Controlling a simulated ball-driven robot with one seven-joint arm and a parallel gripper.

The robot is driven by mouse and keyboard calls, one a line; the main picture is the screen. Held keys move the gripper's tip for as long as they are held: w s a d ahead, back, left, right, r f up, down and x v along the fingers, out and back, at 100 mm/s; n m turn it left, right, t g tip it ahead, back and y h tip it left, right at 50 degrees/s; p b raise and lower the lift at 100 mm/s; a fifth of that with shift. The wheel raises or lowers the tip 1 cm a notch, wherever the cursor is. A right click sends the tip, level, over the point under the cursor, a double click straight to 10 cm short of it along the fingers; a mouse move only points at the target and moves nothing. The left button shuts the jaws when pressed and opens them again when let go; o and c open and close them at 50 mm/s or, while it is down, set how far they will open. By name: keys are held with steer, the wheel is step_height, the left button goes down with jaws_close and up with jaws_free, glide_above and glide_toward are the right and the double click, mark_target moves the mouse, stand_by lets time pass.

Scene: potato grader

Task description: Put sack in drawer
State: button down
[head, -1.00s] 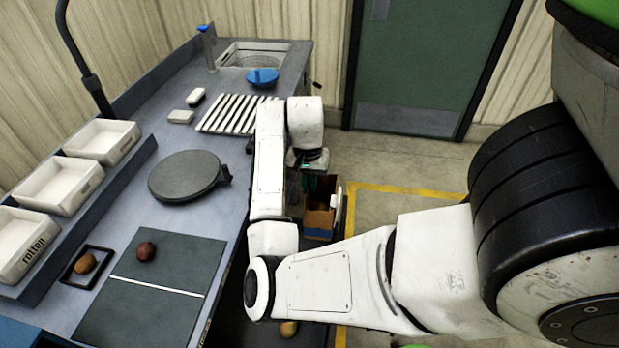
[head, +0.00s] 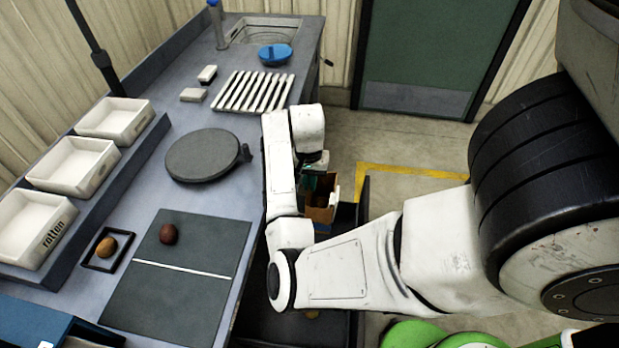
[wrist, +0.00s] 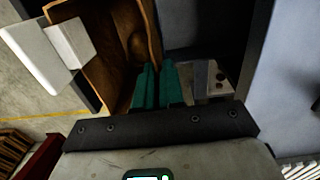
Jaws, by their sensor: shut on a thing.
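The sack (head: 321,208) is an open-topped brown paper bag beside the bench's right side. It also shows in the wrist view (wrist: 98,58), tilted, with its mouth open and a brown lump inside. My gripper (wrist: 158,86) is shut on the sack's edge with its green fingertips. In the head view my gripper (head: 310,181) is at the sack's far side, partly hidden by my arm. The dark drawer (head: 347,222) is pulled out under the bench. The sack appears over or in its far part; whether it touches the bottom I cannot tell.
A potato (head: 312,314) lies low in the drawer area, mostly behind my arm. The bench (head: 222,112) holds white trays (head: 72,167), a round dark plate (head: 207,155), a dark mat (head: 172,290) and a white rack (head: 253,91).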

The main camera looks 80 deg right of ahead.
step_height(320, 180, down, 10)
steer(key=b, duration=0.9)
steer(key=shift+r, duration=0.15)
steer(key=shift+f+b, duration=1.25)
steer(key=shift+f, duration=1.3)
steer(key=c, duration=1.2)
jaws_free()
steer(key=shift+o, duration=0.2)
step_height(320, 180, up, 10)
steer(key=p, duration=1)
steer(key=shift+r+p, duration=0.15)
steer(key=shift+p, duration=0.2)
